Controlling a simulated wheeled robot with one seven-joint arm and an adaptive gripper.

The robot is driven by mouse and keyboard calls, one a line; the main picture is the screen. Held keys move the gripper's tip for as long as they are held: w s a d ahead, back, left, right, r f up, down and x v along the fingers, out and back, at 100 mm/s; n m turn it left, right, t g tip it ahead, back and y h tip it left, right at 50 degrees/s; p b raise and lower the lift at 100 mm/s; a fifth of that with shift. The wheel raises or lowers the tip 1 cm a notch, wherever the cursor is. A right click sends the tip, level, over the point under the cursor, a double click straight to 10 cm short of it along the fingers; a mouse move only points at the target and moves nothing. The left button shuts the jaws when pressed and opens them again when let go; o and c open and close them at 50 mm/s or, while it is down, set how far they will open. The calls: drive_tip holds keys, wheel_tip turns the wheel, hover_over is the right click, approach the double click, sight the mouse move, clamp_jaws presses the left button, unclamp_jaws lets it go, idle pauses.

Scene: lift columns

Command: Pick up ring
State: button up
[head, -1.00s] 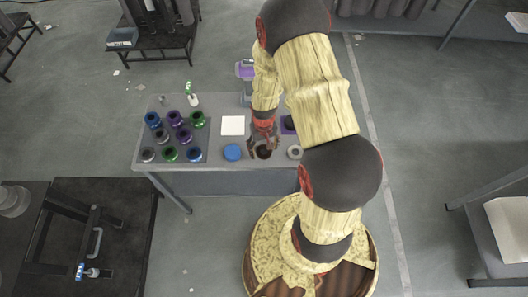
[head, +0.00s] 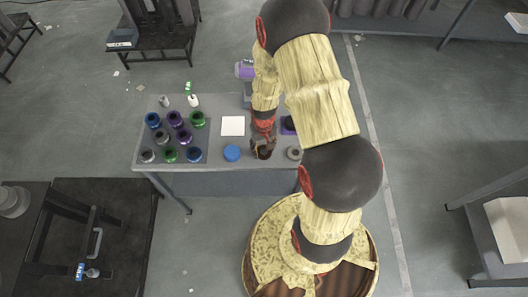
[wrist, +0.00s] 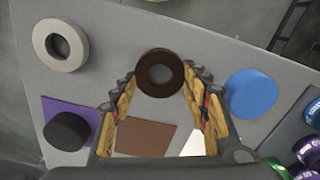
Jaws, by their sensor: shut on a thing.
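A dark brown ring (wrist: 160,73) sits between the fingertips of my gripper (wrist: 160,80) in the wrist view, its hole facing the camera. In the head view the brown ring (head: 264,153) is near the front edge of the grey table, partly covered by my gripper (head: 263,146). My gripper is shut on the ring, with one finger on each side. I cannot tell whether the ring still touches the table. A pale grey ring (wrist: 60,45) lies apart from it, and also shows in the head view (head: 294,153).
A blue disc (head: 232,152) lies left of my gripper. A black round piece (wrist: 67,130) rests on a purple square (wrist: 52,105). A brown square (wrist: 145,137) and a white square (head: 233,126) are on the table (head: 215,170). Several coloured spools (head: 175,119) stand at left.

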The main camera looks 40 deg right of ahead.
drive_tip(key=shift+r, duration=0.1)
drive_tip(key=shift+c, duration=0.2)
drive_tip(key=shift+r, duration=0.15)
wheel_tip(320, 180, up, 2)
drive_tip(key=shift+w+r, duration=0.1)
drive_tip(key=s+a+r+p, duration=0.1)
drive_tip(key=s+a+r, duration=0.1)
drive_tip(key=s+r, duration=0.3)
drive_tip(key=s+a+r+p, duration=0.2)
drive_tip(key=s+r, duration=0.4)
drive_tip(key=s, duration=0.2)
drive_tip(key=shift+s+a+r, duration=0.15)
drive_tip(key=shift+s+a, duration=0.1)
drive_tip(key=shift+a, duration=0.1)
